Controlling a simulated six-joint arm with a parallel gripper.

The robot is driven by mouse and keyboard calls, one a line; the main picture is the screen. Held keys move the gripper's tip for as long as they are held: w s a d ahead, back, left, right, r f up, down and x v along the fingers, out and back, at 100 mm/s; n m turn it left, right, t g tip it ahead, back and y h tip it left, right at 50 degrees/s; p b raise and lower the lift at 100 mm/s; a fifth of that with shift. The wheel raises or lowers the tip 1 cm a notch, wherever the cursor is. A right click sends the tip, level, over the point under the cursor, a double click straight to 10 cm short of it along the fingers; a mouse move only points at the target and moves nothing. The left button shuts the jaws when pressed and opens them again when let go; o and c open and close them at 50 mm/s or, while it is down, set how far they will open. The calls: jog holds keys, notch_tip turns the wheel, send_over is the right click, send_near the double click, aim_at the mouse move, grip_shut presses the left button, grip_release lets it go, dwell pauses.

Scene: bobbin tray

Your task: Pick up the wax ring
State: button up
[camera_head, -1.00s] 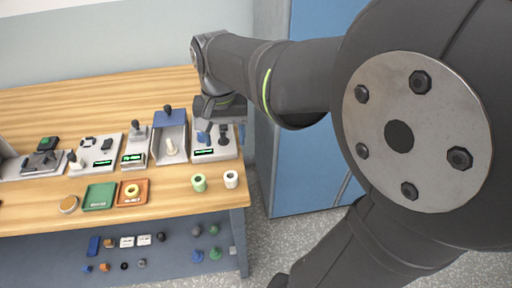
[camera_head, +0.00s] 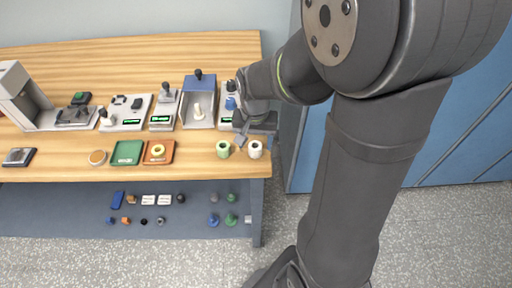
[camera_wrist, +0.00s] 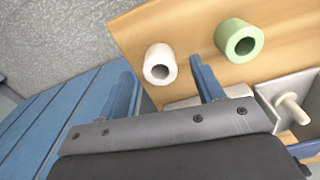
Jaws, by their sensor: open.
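A small yellow ring (camera_head: 157,150) lies in the orange tray (camera_head: 168,159) near the table's front edge. A round tan disc (camera_head: 97,157) lies left of the green tray; I cannot tell for sure which of the two is the wax ring. My gripper (camera_head: 237,124) is open and empty over the table's right end, well right of both. In the wrist view my two blue fingers (camera_wrist: 164,85) stand apart, with a white spool (camera_wrist: 160,62) lying beyond the gap. Neither the yellow ring nor the tan disc shows in the wrist view.
A green spool (camera_head: 223,149) stands near my gripper, beside the white spool (camera_head: 255,149). A green tray (camera_head: 126,153) adjoins the orange one. Several small machines line the table behind, including a blue-backed holder (camera_head: 199,84). A lower shelf holds small parts.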

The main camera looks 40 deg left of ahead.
jog(key=shift+f, duration=1.3)
jog(key=c, duration=1)
jog(key=shift+c, duration=0.2)
jog(key=shift+r, duration=0.15)
